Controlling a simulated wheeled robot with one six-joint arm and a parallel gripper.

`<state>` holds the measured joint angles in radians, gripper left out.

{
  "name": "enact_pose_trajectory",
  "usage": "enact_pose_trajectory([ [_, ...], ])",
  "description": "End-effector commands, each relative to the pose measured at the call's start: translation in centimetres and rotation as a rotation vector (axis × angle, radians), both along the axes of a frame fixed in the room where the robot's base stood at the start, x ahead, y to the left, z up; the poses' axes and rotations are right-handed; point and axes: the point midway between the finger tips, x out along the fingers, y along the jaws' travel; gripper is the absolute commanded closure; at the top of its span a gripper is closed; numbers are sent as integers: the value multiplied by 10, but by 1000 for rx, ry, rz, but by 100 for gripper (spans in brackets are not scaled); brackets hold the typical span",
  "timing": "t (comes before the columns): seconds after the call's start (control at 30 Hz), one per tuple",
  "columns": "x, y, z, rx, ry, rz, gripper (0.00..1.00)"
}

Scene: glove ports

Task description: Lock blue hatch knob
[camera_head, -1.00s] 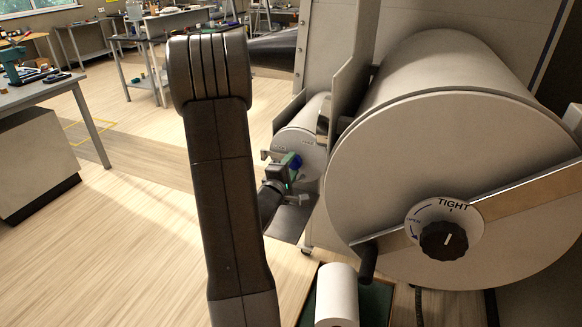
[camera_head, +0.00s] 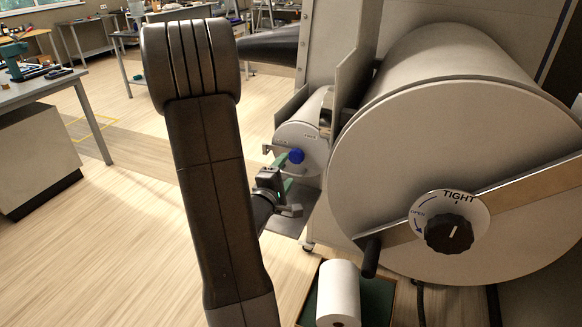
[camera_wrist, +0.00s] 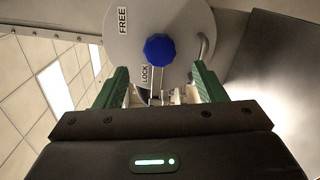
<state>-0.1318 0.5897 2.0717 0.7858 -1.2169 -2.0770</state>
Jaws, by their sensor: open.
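The blue hatch knob (camera_head: 296,156) sits on the round face of the small grey hatch (camera_head: 313,137), left of the large drum. In the wrist view the blue knob (camera_wrist: 160,48) is faceted, with a "FREE" label to its upper left and a "LOCK" label at its lower left. A thin metal bar shows just below it. I cannot tell which label the knob points to. My gripper (camera_wrist: 160,82) is open and empty, its green fingers spread either side below the knob and apart from it. In the head view my gripper (camera_head: 283,188) is just below the knob.
A large drum (camera_head: 400,190) with a black knob (camera_head: 450,234) marked "TIGHT" and "OPEN" stands at right. A white roll (camera_head: 338,292) lies in a tray in front. A workbench (camera_head: 35,90) is at left. The floor between is clear.

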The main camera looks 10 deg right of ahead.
Motion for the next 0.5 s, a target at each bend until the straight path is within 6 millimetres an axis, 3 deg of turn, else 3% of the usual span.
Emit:
enact_pose_trajectory([
  [0.23,-42,30,-1,0,0,5,36],
  [0.5,-62,43,0,1,0,1,36],
])
